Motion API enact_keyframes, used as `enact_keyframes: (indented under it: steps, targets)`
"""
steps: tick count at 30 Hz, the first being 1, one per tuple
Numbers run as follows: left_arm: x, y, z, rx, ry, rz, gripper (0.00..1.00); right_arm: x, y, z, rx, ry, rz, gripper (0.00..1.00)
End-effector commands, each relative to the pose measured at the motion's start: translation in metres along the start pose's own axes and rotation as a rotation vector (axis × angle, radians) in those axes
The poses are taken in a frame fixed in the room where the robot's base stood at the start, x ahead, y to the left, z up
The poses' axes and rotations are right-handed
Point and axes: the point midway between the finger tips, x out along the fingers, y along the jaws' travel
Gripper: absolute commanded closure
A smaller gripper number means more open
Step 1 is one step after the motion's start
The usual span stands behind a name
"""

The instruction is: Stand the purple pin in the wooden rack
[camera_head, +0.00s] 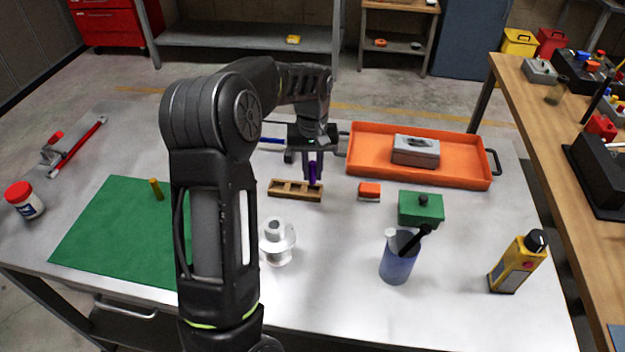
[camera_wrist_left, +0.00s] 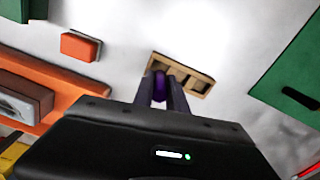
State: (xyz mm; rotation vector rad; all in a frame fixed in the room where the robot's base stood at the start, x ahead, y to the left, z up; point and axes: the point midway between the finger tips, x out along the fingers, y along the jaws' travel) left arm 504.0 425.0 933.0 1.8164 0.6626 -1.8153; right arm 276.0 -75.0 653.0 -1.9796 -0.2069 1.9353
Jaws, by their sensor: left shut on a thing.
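The purple pin (camera_head: 312,173) is upright between the fingers of my left gripper (camera_head: 309,158), which is shut on it. The wooden rack (camera_head: 283,190) is a small block with several square openings, lying on the grey table. The pin's lower end overlaps the right end of the rack in the head view. In the left wrist view the pin (camera_wrist_left: 159,84) covers the left end of the rack (camera_wrist_left: 204,82), with my left gripper (camera_wrist_left: 161,95) around it. I cannot tell whether its tip is inside an opening. My right gripper is not in view.
An orange tray (camera_head: 365,171) with a grey box stands right of the rack. An orange-red block (camera_head: 369,191), green box (camera_head: 420,210), blue cup (camera_head: 397,262) and white flanged part (camera_head: 277,246) are nearby. A green mat (camera_head: 115,230) lies left.

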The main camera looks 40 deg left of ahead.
Motion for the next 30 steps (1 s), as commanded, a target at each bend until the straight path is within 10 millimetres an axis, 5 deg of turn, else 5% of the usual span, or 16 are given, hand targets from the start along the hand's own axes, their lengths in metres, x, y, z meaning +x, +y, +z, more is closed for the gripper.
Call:
enact_keyframes:
  steps: [10,22,23,30]
  targets:
    - [0.035,0.0,0.001,0.0,-0.002,-0.001,1.0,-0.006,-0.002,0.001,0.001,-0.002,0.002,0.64]
    - [0.042,0.0,0.0,0.0,0.0,0.0,1.0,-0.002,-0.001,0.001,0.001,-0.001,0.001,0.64]
    - [0.041,0.0,0.0,0.0,0.0,0.0,0.81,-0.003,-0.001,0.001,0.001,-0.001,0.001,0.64]
    - [0.04,0.0,0.0,0.0,0.0,0.0,0.61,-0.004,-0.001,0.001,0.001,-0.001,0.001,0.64]
